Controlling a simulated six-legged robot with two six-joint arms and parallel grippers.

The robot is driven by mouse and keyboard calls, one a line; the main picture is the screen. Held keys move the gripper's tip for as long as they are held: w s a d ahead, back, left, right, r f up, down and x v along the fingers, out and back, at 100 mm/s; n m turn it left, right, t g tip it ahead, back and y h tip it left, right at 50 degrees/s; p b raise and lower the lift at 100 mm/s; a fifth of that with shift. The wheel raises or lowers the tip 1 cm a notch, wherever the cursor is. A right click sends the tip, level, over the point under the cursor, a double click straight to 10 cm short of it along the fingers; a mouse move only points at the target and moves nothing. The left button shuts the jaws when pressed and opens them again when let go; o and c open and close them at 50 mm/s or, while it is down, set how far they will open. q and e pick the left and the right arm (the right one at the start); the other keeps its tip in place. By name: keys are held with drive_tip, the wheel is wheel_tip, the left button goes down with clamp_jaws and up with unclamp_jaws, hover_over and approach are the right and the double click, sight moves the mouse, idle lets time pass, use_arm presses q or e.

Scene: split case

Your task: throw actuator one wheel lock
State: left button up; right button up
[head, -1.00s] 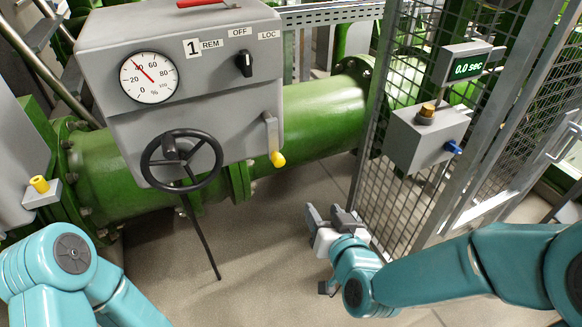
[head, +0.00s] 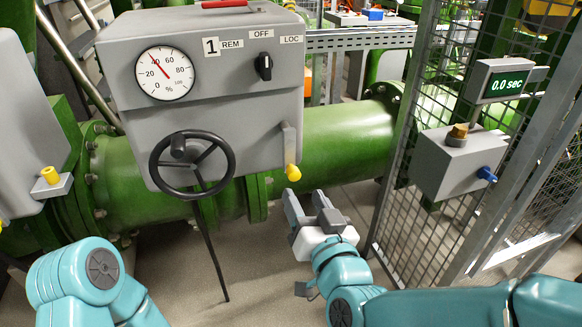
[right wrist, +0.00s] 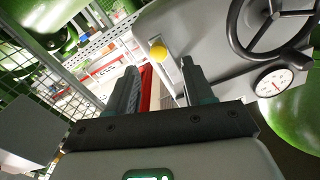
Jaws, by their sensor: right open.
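The grey actuator marked 1 (head: 210,90) has a black handwheel (head: 192,164) on its front. The wheel lock is a grey lever (head: 289,138) with a yellow tip (head: 292,173) at the box's lower right; it hangs down. My right gripper (head: 307,205) is open and empty, just below and a little right of the yellow tip in the head view. In the right wrist view the yellow tip (right wrist: 158,50) shows beyond and between my open fingers (right wrist: 159,72), with no visible contact. My left arm is at lower left; its gripper is out of view.
A mesh fence (head: 425,130) stands right of the actuator. On it are a grey box with a blue knob (head: 458,160) and a timer display (head: 505,85) reading 0.0 sec. A green pipe (head: 345,140) runs behind. Another yellow-tipped lever (head: 50,175) is at left.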

sight(295, 178)
drive_tip(key=x, duration=1)
drive_tip(key=shift+d+p, duration=0.1)
drive_tip(key=shift+p, duration=0.25)
